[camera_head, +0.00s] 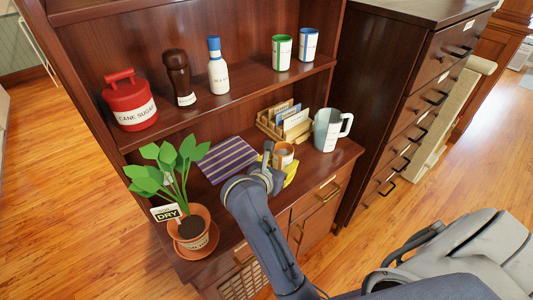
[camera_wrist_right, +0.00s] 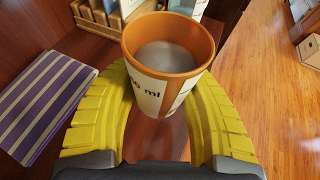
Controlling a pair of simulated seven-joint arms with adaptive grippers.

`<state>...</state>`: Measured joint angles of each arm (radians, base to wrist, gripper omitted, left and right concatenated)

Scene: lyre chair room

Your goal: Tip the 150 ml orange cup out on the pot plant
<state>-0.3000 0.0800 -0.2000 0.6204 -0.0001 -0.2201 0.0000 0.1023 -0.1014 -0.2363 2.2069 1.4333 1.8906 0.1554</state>
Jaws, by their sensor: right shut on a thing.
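The orange cup (camera_head: 284,154) is white outside with orange, and stands upright at the right gripper on the cabinet's counter. In the right wrist view the cup (camera_wrist_right: 166,75) shows part of an "ml" label and a greyish content inside. My right gripper (camera_head: 277,170) has its yellow fingers shut around the cup, one on each side; they also show in the right wrist view (camera_wrist_right: 160,110). The pot plant (camera_head: 190,227) stands at the counter's left end, in a terracotta pot on a saucer, with green leaves and a "DRY" sign. My left gripper is not in view.
A purple striped cloth (camera_head: 228,160) lies between plant and cup. Behind the cup is a wooden card rack (camera_head: 268,125); a pale jug (camera_head: 328,130) stands to its right. The shelf (camera_head: 235,88) above holds a red sugar jar (camera_head: 129,100), a brown mill, a bottle and two cups.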

